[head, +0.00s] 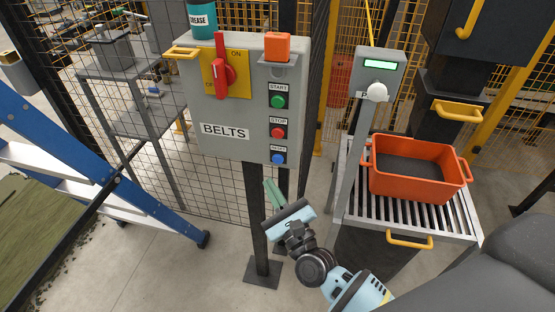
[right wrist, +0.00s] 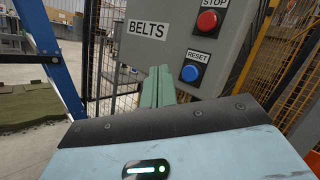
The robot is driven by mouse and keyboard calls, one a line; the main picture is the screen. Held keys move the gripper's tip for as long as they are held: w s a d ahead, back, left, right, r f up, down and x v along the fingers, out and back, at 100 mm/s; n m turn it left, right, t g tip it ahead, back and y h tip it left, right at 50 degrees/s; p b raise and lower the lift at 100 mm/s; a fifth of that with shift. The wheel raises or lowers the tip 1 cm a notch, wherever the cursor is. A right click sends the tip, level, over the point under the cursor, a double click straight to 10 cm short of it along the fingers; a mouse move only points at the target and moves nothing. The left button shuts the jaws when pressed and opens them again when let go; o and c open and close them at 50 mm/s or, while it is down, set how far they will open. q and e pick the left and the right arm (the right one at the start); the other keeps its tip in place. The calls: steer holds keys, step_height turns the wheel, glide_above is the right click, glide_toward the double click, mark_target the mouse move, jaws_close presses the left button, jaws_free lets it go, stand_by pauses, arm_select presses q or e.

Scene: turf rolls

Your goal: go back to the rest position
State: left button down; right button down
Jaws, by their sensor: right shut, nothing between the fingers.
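My right gripper (head: 273,193) is in the head view below the grey BELTS control box (head: 215,110), in front of its dark post. Its green fingers are together with nothing between them. In the right wrist view the shut fingers (right wrist: 157,88) point up toward the box's lower part, left of the blue RESET button (right wrist: 190,73). I cannot tell whether they touch the box. The box also carries a green START button (head: 278,101), a red STOP button (head: 277,132) and a red switch handle (head: 220,70). My left gripper is not in view.
A blue ladder (head: 100,185) stands at the left beside green turf (head: 40,240). Wire fencing (head: 235,190) is behind the box.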

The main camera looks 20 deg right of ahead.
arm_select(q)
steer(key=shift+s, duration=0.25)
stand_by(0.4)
